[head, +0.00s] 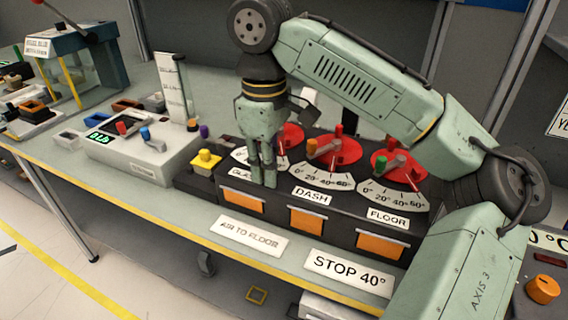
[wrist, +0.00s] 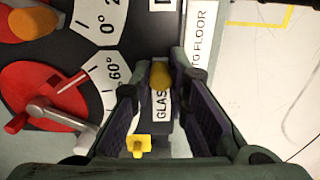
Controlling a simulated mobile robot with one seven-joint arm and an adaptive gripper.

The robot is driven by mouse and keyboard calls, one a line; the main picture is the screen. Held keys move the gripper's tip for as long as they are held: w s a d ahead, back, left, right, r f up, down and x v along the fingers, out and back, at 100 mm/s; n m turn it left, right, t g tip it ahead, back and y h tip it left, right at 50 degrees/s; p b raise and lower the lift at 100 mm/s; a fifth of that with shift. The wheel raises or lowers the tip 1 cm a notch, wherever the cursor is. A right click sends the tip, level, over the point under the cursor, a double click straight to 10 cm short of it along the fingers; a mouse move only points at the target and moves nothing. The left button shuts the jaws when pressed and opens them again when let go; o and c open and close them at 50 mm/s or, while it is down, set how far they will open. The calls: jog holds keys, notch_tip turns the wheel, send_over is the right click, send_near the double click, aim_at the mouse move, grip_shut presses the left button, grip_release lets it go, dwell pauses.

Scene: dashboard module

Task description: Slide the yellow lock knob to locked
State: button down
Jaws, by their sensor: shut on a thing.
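My gripper (head: 263,178) points down at the front left of the dark dash module, by the GLASS dial. In the wrist view its fingers (wrist: 161,76) are shut on a small rounded yellow knob (wrist: 160,73), one finger on each side. The knob stands by the GLASS label (wrist: 160,102). In the head view the fingers hide the knob, and the GLASS label is partly covered. I cannot read any locked or unlocked marking near it.
A yellow block (head: 205,158) sits on a dark box left of the module. Red dials (head: 335,150) with levers stand behind the labels. Orange flaps (head: 319,220) line the module's front. AIR TO FLOOR (head: 248,236) and STOP 40° (head: 347,270) cards lie in front.

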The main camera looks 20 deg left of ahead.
jog(key=shift+a, duration=0.25)
jog(key=c, duration=1.5)
grip_release()
jog(key=shift+a, duration=0.1)
jog(key=shift+c, duration=0.2)
notch_tip(320, 180, up, 12)
